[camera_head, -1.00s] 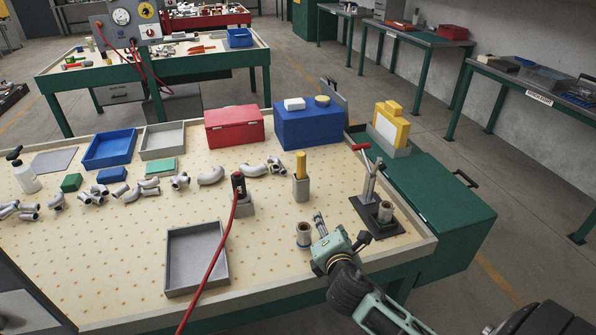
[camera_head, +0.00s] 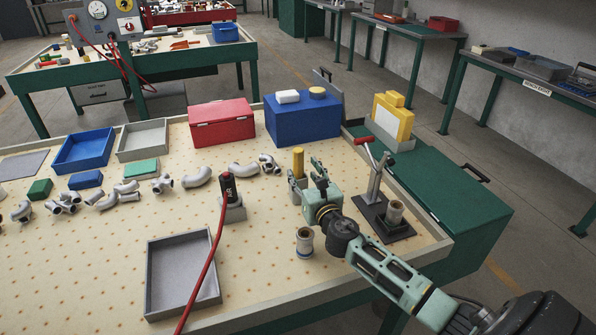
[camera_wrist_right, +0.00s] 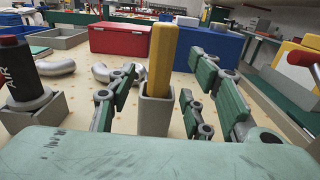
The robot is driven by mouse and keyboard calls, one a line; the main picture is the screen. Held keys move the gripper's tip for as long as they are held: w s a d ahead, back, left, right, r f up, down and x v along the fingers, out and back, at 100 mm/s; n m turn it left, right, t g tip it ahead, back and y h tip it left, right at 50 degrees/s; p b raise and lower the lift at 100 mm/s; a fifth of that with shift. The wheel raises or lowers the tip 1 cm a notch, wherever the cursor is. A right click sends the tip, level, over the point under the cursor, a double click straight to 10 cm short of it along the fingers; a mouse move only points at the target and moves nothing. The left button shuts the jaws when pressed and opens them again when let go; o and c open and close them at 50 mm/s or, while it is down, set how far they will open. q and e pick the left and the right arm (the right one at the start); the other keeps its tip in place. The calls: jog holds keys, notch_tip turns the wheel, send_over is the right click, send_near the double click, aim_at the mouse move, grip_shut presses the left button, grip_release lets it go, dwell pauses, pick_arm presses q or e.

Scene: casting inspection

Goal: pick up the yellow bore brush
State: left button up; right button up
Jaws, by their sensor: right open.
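The yellow bore brush (camera_head: 298,162) stands upright in a small grey square holder (camera_head: 296,184) on the pegboard table. In the right wrist view the brush (camera_wrist_right: 162,60) rises out of its holder (camera_wrist_right: 154,112), straight ahead between the green fingers. My right gripper (camera_head: 318,172) is just to the right of the brush in the head view. It also shows in the right wrist view (camera_wrist_right: 160,100), open with its fingers spread to either side and nothing held. Whether the fingers overlap the brush in depth is hard to tell. My left gripper is not in view.
A black air tool with a red hose (camera_head: 229,190) stands left of the brush. A blue box (camera_head: 300,122) and red box (camera_head: 222,122) stand behind. An empty grey tray (camera_head: 180,275) lies front left.

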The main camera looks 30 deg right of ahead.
aim_at(300, 166)
jog(key=x, duration=0.2)
jog(key=r+x, duration=0.1)
jog(key=x, duration=0.1)
jog(key=shift+w+d+f, duration=0.1)
jog(key=shift+w+d, duration=0.1)
jog(key=shift+w, duration=0.4)
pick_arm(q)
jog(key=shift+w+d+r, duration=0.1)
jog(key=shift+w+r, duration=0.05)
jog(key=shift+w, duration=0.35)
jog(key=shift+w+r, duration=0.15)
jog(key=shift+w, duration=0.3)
pick_arm(e)
jog(key=shift+s, duration=0.1)
jog(key=shift+c, duration=1.2)
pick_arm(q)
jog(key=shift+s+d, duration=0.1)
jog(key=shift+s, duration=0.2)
pick_arm(e)
grip_shut()
